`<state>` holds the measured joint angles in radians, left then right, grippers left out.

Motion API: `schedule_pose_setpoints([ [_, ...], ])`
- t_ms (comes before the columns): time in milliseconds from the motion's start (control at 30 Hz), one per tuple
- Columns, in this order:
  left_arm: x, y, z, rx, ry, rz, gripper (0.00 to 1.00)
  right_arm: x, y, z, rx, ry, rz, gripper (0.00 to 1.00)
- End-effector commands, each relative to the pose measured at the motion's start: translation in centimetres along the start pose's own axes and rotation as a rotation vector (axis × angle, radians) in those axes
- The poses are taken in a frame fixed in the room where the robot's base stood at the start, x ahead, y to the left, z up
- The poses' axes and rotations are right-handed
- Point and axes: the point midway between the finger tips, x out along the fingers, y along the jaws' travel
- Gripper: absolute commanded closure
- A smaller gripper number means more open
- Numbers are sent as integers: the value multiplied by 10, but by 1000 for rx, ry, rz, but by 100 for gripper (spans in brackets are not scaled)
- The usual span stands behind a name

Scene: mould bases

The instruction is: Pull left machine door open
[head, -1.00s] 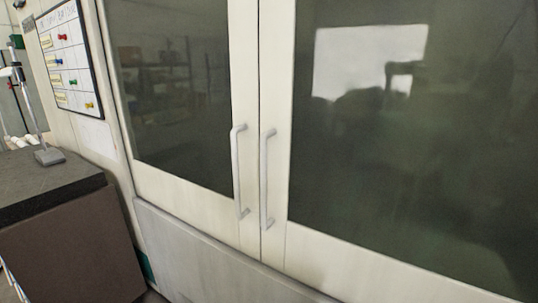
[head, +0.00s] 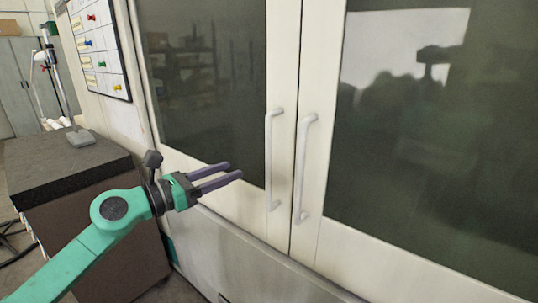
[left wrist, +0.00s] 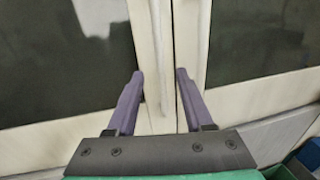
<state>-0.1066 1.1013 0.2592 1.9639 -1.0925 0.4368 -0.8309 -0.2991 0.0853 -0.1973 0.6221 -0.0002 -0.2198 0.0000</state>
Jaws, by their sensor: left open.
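The left machine door (head: 284,65) is a cream frame around a dark window, and it is shut against the right door (head: 325,60). Its white vertical bar handle (head: 269,160) stands beside the right door's handle (head: 303,170). My left gripper (head: 232,172) is open and empty, in front of the left door and to the left of its handle in the head view. In the left wrist view, the two purple fingers (left wrist: 158,75) are spread with a white handle (left wrist: 160,60) showing between and beyond them. My right gripper is not in view.
A dark stone-topped block (head: 65,165) with a stand (head: 79,137) on it is at the left. A whiteboard with coloured magnets (head: 98,45) hangs on the machine's side. A grey lower panel (head: 250,262) runs below the doors.

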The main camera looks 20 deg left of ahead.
Motion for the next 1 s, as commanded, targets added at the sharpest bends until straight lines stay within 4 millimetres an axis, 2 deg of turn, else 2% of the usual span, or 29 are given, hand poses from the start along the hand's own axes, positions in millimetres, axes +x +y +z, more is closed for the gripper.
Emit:
schedule_pose_setpoints([
  [33,6,0,7,0,-3,0,48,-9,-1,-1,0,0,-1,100],
  [267,47,0,12,-4,-6,1,48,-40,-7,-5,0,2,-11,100],
  [400,83,1,12,-10,-7,2,48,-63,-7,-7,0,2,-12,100],
  [600,124,2,5,-9,-3,4,48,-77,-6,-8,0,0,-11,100],
  [733,133,1,1,-8,0,2,48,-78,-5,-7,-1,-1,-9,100],
  [933,133,1,0,-6,0,2,48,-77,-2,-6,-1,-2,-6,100],
  [967,133,1,0,-6,0,2,52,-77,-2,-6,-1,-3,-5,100],
  [1000,133,1,0,-7,0,2,67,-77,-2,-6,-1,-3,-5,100],
])
